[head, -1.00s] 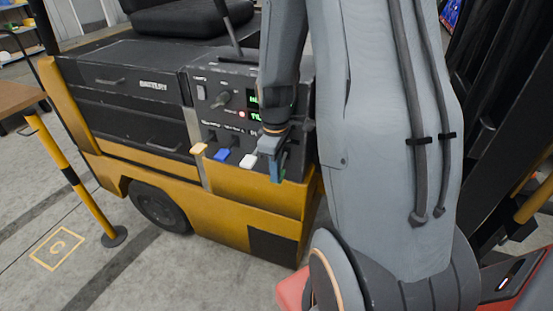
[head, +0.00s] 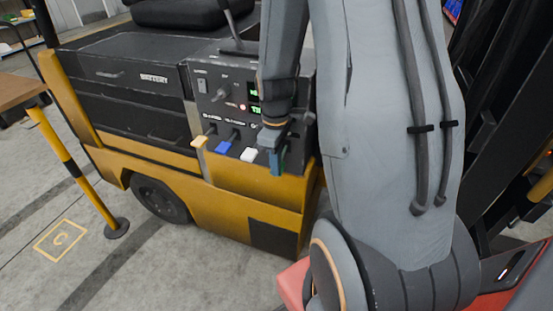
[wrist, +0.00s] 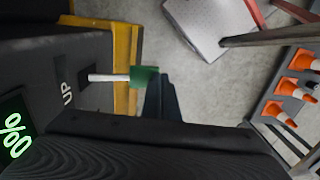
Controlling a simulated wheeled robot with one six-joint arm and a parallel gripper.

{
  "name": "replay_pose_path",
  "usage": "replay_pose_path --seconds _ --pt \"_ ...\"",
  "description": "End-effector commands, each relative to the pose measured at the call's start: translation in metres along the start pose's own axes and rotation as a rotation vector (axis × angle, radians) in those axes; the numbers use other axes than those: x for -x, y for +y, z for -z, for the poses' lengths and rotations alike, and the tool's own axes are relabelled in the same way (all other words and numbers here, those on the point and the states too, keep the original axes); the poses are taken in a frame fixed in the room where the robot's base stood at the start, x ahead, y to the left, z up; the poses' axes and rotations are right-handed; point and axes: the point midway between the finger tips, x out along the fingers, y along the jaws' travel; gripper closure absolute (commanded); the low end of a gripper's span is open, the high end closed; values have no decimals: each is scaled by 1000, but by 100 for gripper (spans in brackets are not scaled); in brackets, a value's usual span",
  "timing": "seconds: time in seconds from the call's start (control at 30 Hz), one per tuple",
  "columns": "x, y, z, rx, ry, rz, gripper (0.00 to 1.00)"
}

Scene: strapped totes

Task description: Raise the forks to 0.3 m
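The yellow and black forklift (head: 240,205) carries a dark control panel (head: 225,105) with orange (head: 199,142), blue (head: 223,147) and white (head: 249,154) lever knobs. A green knob (head: 279,160) at the right end is partly hidden by my gripper (head: 272,138). In the wrist view, the green knob (wrist: 144,76) sits on a pale shaft beside the word UP. One dark finger of my gripper (wrist: 163,98) is right beside the knob, seemingly touching it. The other finger is not clear, so its opening cannot be judged. A green-lit display (head: 254,97) is partly hidden; the forks are not identifiable.
A wooden table (head: 18,97) and a yellow post (head: 75,170) stand at the left. The wrist view shows a grey-topped box (wrist: 212,25) on the floor and several orange cones (wrist: 300,88) on a rack. Floor before the forklift is open.

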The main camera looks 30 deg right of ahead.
Motion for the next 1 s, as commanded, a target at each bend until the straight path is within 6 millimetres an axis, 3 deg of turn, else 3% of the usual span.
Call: replay_pose_path --seconds 0.7,1.0 --pt "92 -36 4 1 7 -10 100" --pt "120 -48 4 0 7 -9 100"
